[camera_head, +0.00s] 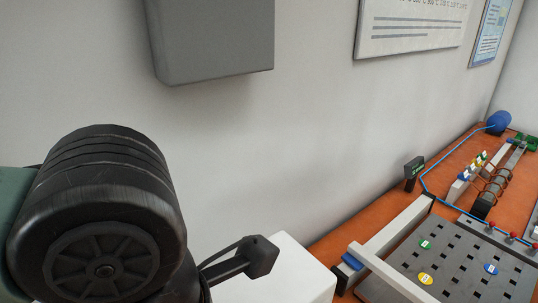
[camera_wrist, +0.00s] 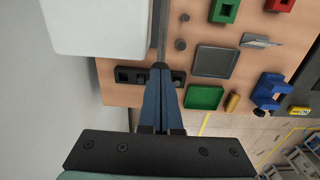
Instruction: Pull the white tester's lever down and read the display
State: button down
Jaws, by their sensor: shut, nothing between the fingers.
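The white tester (camera_head: 296,275) is a plain white box at the bottom of the head view, partly hidden by my arm. A white box in the wrist view (camera_wrist: 95,27), at the top left, looks like the same tester. A thin grey bar (camera_wrist: 162,28) runs along its right side, above my fingertips; I cannot tell if it is the lever or if the fingers touch it. My gripper (camera_wrist: 159,69) is shut and empty over the wooden table. A dark bar with a block end crosses before the tester in the head view. No display is readable.
In the wrist view the table holds a black strip with slots (camera_wrist: 130,75), a grey tray (camera_wrist: 214,61), a green tray (camera_wrist: 204,97) and a blue part (camera_wrist: 268,90). In the head view a perforated plate (camera_head: 455,265) lies right of the tester; a grey box (camera_head: 215,40) hangs above.

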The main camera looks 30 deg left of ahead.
jog(key=shift+s+a+f+b, duration=0.1)
jog(key=shift+s+f+b, duration=0.2)
jog(key=shift+f+b, duration=0.4)
jog(key=shift+p, duration=0.3)
jog(key=shift+r, duration=0.1)
jog(key=r, duration=0.1)
jog(key=w+r+p, duration=0.1)
jog(key=r, duration=0.1)
jog(key=shift+w+d, duration=0.2)
jog(key=shift+d, duration=0.05)
jog(key=w+d+r+p, duration=0.1)
jog(key=w+r, duration=0.3)
jog(key=shift+d+p, duration=0.3)
jog(key=shift+p, duration=0.05)
jog(key=shift+w+r, duration=0.1)
